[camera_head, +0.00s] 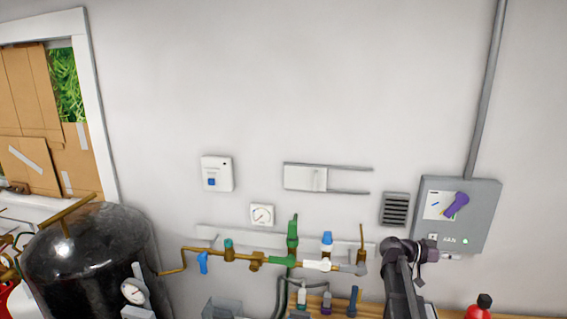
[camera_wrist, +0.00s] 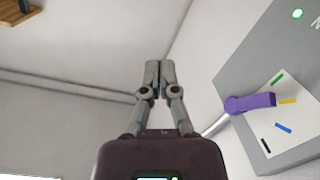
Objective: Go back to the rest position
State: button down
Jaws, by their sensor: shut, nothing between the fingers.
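My gripper (camera_wrist: 153,70) is shut and empty in the wrist view, its two grey fingers together and pointing up in the picture. In the head view my gripper (camera_head: 450,257) is at the right, in front of the lower part of a grey wall box (camera_head: 488,205). The box has a purple lever (camera_head: 456,204) slanting across a white label, and a small green light. In the wrist view the purple lever (camera_wrist: 250,103) is to the right of the fingers, apart from them. No glass rods can be made out.
A pipe run with coloured valves (camera_head: 285,260) crosses the wall left of my arm. A black tank (camera_head: 90,260) stands at the left. Several small bottles stand on a wooden surface (camera_head: 370,308) below. A red bottle (camera_head: 478,312) is at the lower right. The upper wall is mostly clear.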

jog(key=s+a+f+n+t+y+b, duration=0.1)
jog(key=s+a+f+n+y, duration=0.3)
jog(key=a+f, duration=0.4)
jog(key=s+a+f+n+y+b, duration=0.3)
jog(key=s+a+f+n+y, duration=0.2)
jog(key=a, duration=0.9)
jog(key=s+a+f+n+t+y+b, duration=0.1)
jog(key=s+a+f+n+y+b, duration=0.2)
jog(key=a+f+n+y, duration=0.3)
jog(key=s+a+f+y, duration=0.1)
jog(key=a+f+y, duration=0.1)
jog(key=a+f, duration=0.3)
jog(key=shift+s+a+f+t, duration=0.15)
jog(key=shift+a+f+t, duration=0.2)
jog(key=shift+a, duration=0.2)
